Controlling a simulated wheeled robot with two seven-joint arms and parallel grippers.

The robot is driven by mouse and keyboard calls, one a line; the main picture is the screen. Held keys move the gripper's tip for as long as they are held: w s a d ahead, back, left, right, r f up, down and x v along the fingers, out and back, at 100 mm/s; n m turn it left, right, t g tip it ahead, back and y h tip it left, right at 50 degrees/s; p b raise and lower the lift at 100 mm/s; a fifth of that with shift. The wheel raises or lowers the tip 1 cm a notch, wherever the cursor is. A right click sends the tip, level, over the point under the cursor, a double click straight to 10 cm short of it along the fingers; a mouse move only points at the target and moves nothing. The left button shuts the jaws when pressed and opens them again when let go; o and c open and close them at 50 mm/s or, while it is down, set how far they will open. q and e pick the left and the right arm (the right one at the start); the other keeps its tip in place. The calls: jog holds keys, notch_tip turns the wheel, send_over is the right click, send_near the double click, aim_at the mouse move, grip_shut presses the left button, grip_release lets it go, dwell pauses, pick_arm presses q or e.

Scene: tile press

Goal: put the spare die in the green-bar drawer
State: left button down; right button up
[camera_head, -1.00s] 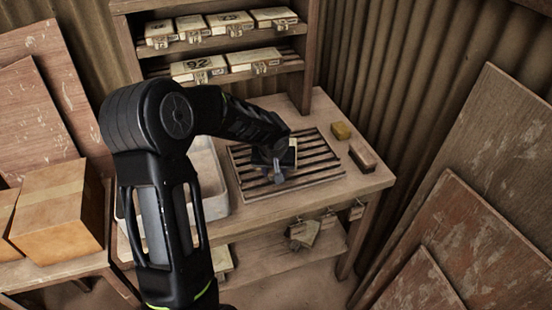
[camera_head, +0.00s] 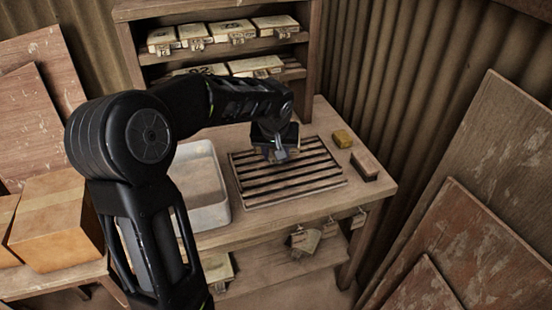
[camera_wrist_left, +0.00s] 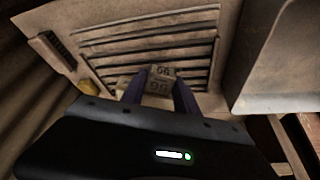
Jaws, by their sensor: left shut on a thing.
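My left gripper (camera_head: 280,156) is over the back part of the slatted rack (camera_head: 290,190) on the workbench. It is shut on a small pale block with dark digits (camera_wrist_left: 160,80), which shows between the fingers in the left wrist view; I take it to be the die. The arm and hand mostly hide the block in the head view. Several pale boxes with front latches (camera_head: 231,31) stand on the shelves behind the bench, partly hidden by my arm. I cannot make out a green bar on any of them. My right gripper is not in view.
A pale tray (camera_head: 207,217) stands left of the rack. A yellow block (camera_head: 343,138) and a brown brush-like block (camera_head: 364,165) lie to its right. Tags (camera_head: 304,241) hang from the bench front. A cardboard box (camera_head: 58,220) is at left; boards lean at right.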

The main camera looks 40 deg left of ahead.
pick_arm(q)
jog(key=shift+w+r, duration=0.1)
dwell(0.4)
jog(key=shift+w, duration=0.1)
jog(key=d+f+m+h, duration=0.1)
jog(key=d+f+m, duration=0.1)
jog(key=d, duration=0.8)
jog(key=d+f+m+t+h, duration=0.1)
jog(key=d+f+m, duration=0.2)
jog(key=d, duration=0.8)
jog(key=shift+d+m, duration=0.2)
jog(key=shift+m, duration=0.6)
